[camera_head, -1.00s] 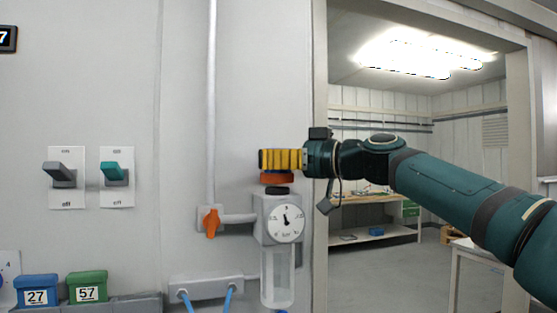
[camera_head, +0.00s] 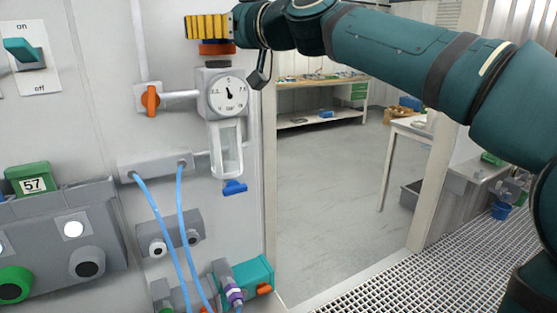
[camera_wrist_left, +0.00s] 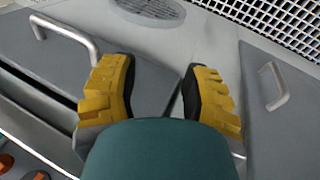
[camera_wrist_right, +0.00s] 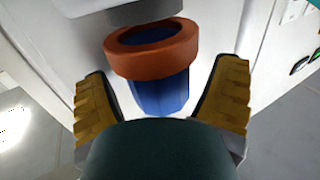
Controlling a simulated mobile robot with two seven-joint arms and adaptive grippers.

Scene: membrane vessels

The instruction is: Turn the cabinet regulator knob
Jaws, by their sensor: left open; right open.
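The regulator (camera_head: 222,92) is on the cabinet wall, with a round gauge (camera_head: 228,94) and a clear bowl (camera_head: 227,150) below. Above it, an orange collar (camera_head: 217,48) shows just under the yellow fingers of my right gripper (camera_head: 208,27). In the right wrist view the blue knob (camera_wrist_right: 158,92) and the orange collar (camera_wrist_right: 150,50) lie between the two open fingers of the right gripper (camera_wrist_right: 160,88), with gaps at the sides. In the head view the fingers hide the knob. My left gripper (camera_wrist_left: 158,85) is open and empty, above grey panels with handles.
An orange valve handle (camera_head: 151,101) is left of the regulator on a pipe. Blue hoses (camera_head: 182,215) hang below. A doorway at the right opens to a room with a workbench (camera_head: 320,115). A switch (camera_head: 24,50) is at the upper left.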

